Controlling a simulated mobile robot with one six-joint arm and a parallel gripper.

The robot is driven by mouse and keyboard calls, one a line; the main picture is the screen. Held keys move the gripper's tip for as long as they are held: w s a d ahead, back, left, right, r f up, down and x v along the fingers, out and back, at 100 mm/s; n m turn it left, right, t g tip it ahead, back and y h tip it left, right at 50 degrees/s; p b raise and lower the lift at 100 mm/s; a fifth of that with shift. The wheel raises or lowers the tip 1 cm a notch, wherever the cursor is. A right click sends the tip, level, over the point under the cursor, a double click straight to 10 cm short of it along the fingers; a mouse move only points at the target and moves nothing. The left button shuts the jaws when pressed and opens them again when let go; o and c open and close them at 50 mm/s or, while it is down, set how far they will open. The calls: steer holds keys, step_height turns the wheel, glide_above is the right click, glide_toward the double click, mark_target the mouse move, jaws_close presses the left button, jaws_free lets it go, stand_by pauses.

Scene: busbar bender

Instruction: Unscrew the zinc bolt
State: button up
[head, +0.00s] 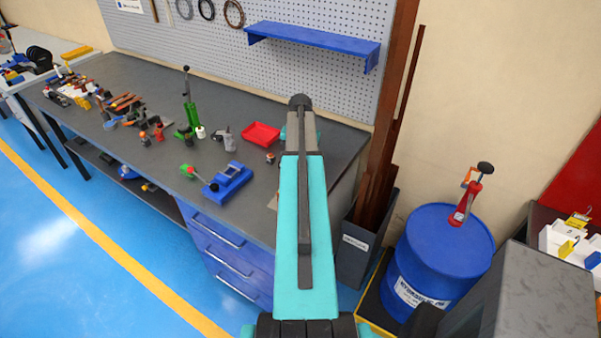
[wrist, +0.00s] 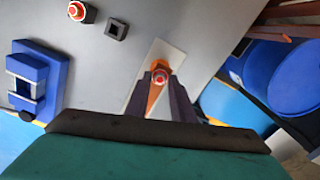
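In the wrist view, an orange piece (wrist: 154,97) lies on a pale plate (wrist: 172,52) on the grey bench top. The two dark fingers of my gripper (wrist: 159,74) reach down on either side of this round end. I cannot tell whether they touch it. In the head view, my teal arm hides the gripper and the bolt; only a pale corner of the plate (head: 274,201) shows beside it.
A blue vise (head: 227,179) stands left of my arm and also shows in the wrist view (wrist: 27,78). A red tray (head: 261,135) and several tools lie further back on the bench (head: 150,82). A blue drum (head: 440,255) and a dark bin (head: 352,262) stand to the right.

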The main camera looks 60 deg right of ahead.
steer(key=shift+m, duration=2.6)
steer(key=shift+m, duration=2.9)
steer(key=shift+m, duration=2.9)
